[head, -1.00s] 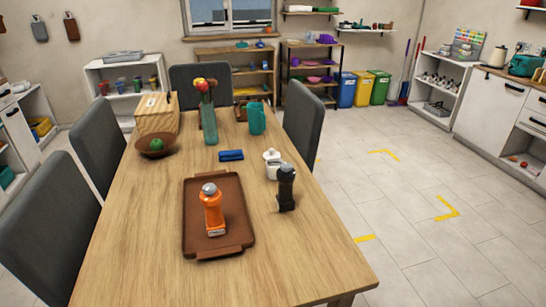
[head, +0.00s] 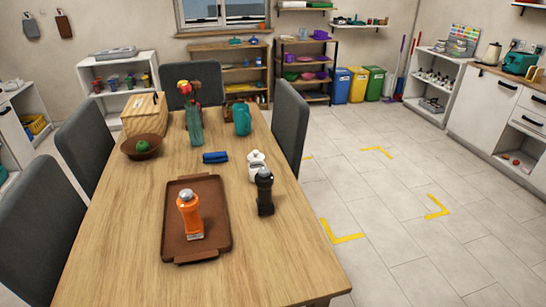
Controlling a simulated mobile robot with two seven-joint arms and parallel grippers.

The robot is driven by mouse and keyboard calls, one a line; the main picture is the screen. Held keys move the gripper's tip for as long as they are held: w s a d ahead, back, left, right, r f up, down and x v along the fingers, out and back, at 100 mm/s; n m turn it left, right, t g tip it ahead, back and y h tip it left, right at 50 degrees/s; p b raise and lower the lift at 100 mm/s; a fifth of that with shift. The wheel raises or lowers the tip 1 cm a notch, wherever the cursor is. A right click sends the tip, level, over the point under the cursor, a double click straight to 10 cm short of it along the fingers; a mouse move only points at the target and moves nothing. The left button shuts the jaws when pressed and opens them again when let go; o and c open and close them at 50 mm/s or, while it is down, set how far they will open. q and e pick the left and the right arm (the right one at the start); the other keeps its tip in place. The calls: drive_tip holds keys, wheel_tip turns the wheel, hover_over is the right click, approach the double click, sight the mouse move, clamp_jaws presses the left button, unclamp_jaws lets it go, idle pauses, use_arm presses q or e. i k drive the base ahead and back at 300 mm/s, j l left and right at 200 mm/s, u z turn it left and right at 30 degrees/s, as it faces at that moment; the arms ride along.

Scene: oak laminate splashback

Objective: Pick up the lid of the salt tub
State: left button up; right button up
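A small white tub (head: 257,172), which looks like the salt tub, stands on the wooden dining table right of centre. A white lid (head: 256,157) with a knob appears to sit on its top. A black mill (head: 265,194) stands just in front of the tub and overlaps its lower edge in the picture. Neither of my grippers is in the head view.
A grey chair (head: 290,127) stands at the right side. The floor to the right is clear.

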sight(255, 155)
drive_tip(key=i+l+z, duration=0.15)
drive_tip(key=l+z, duration=0.15)
drive_tip(key=l, duration=0.15)
drive_tip(key=i+l+z, duration=0.2)
drive_tip(key=l+z, duration=0.15)
drive_tip(key=i+l+z, duration=0.3)
drive_tip(key=l, duration=0.2)
drive_tip(key=i+l+z, duration=0.3)
drive_tip(key=i+l+u, duration=0.15)
drive_tip(key=i, duration=0.35)
drive_tip(key=i+l+u, duration=0.2)
drive_tip(key=i+l, duration=0.25)
drive_tip(key=i+j+u, duration=0.1)
drive_tip(key=i+u, duration=0.85)
drive_tip(key=u, duration=0.2)
drive_tip(key=i+j+u, duration=0.1)
drive_tip(key=i+u, duration=0.6)
drive_tip(key=i+l+u, duration=0.15)
drive_tip(key=i+u, duration=0.15)
drive_tip(key=i, duration=0.1)
